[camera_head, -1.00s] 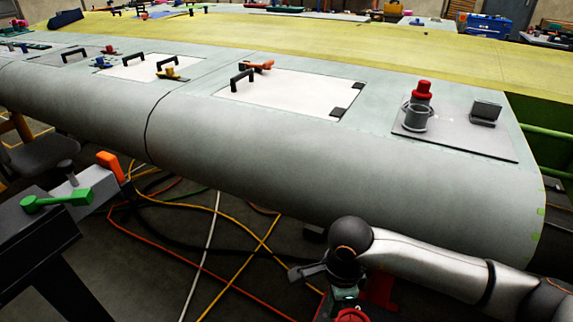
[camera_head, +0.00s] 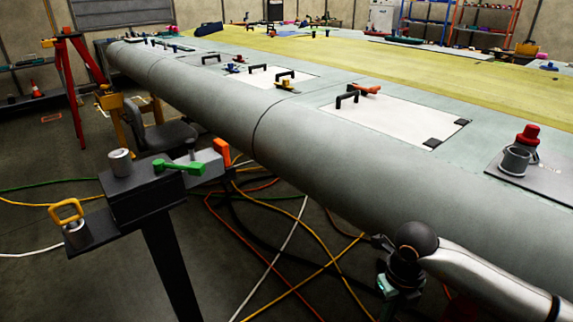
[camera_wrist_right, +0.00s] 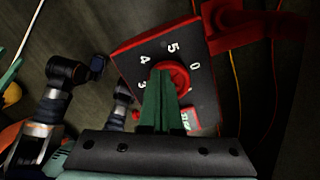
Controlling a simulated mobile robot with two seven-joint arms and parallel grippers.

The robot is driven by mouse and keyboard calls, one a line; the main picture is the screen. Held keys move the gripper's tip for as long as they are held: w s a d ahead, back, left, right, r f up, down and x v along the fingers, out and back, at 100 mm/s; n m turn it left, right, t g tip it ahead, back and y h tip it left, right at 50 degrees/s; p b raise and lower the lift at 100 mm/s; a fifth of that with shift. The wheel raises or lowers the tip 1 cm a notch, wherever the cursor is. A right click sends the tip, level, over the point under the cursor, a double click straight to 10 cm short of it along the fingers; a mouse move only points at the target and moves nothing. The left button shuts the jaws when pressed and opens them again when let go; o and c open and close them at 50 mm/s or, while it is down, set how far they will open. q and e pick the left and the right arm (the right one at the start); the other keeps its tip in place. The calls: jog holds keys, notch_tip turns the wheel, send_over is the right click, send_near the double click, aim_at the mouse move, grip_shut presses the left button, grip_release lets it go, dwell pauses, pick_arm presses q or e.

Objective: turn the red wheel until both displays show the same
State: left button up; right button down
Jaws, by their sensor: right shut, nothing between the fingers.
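In the right wrist view, the red wheel (camera_wrist_right: 180,77) sits on a dark dial face (camera_wrist_right: 205,97) with white numerals, among them 3, 4, 5 and 0, inside a red-edged box. My right gripper (camera_wrist_right: 161,72) is shut and empty; its green fingers overlap the wheel's left part. I cannot tell whether they touch it. A small pale display (camera_wrist_right: 187,119) with red marks shows beside the fingers, too small to read. I cannot make out a second display. The head view shows part of my right arm, but not the wheel. My left gripper is not identifiable in either view.
The grey-green wing (camera_head: 330,165) crosses the head view, with a white hatch panel (camera_head: 390,110) and a red-capped fitting (camera_head: 527,135). Cables (camera_head: 290,235) lie on the floor.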

jog(key=shift+m, duration=0.3)
notch_tip(320, 180, down, 6)
jog(key=b, duration=0.5)
jog(key=shift+f, duration=0.2)
jog(key=shift+w+f, duration=0.1)
jog(key=shift+f, duration=0.25)
pick_arm(q)
jog(key=f, duration=0.1)
jog(key=d+f, duration=0.1)
jog(key=shift+w+d+f, duration=0.3)
jog(key=shift+w+f, duration=0.1)
jog(key=shift+r, duration=0.1)
jog(key=shift+s+a, duration=0.1)
pick_arm(e)
jog(key=shift+s+d, duration=0.2)
jog(key=shift+s, duration=0.05)
